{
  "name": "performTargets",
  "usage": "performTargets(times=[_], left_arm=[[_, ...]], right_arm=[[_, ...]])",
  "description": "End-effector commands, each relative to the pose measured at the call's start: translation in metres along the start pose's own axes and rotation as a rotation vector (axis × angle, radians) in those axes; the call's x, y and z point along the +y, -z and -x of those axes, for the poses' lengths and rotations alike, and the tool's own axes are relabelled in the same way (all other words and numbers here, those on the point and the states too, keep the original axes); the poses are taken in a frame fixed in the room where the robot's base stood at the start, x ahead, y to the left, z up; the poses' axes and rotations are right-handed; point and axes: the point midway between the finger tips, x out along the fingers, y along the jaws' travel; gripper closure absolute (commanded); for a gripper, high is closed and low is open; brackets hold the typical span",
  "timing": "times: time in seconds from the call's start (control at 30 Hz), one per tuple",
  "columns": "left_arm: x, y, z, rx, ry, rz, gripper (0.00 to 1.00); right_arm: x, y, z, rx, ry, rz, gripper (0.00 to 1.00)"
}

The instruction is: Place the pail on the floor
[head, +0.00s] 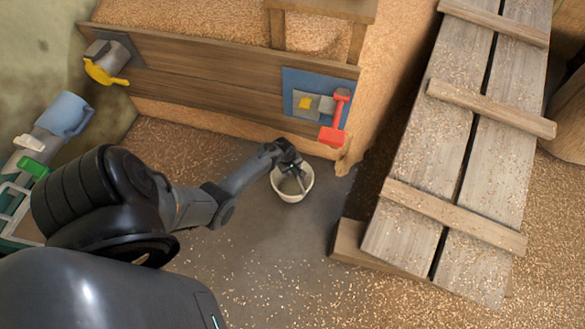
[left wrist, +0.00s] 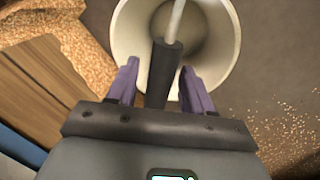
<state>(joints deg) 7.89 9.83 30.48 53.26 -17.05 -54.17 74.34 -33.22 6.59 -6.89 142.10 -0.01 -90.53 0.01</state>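The white pail (head: 292,186) is upright over the grey floor, just in front of the low plank wall. I cannot tell whether its base touches the floor. It also shows in the left wrist view (left wrist: 228,45), where it looks empty. Its bail stands up and carries a dark handle grip (left wrist: 163,70). My left gripper (head: 292,166) is above the pail's opening. In the left wrist view its purple fingers (left wrist: 160,70) are apart on either side of the grip, with a visible gap on the left side. My right gripper is in no view.
The grey floor (head: 265,255) is open in front of the pail. A plank ramp (head: 420,230) lies to the right. The plank wall (head: 210,82) behind bears a blue panel with a red-handled part (head: 333,135). A blue jug (head: 66,115) stands at the left.

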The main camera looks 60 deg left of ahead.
Motion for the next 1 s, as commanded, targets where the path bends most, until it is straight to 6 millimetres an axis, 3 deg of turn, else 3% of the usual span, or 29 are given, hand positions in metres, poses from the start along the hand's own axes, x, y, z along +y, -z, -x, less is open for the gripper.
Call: performTargets(times=[0.3, 0.47, 1.0], left_arm=[[0.000, 0.000, 0.001, 0.000, 0.000, -0.001, 0.45], [0.001, 0.000, 0.011, 0.000, -0.001, -0.001, 0.45], [0.002, -0.001, 0.097, -0.001, -0.001, 0.000, 0.45]], right_arm=[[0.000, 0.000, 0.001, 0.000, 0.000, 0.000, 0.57], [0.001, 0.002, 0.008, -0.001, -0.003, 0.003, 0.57], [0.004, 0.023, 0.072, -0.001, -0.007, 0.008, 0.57]])
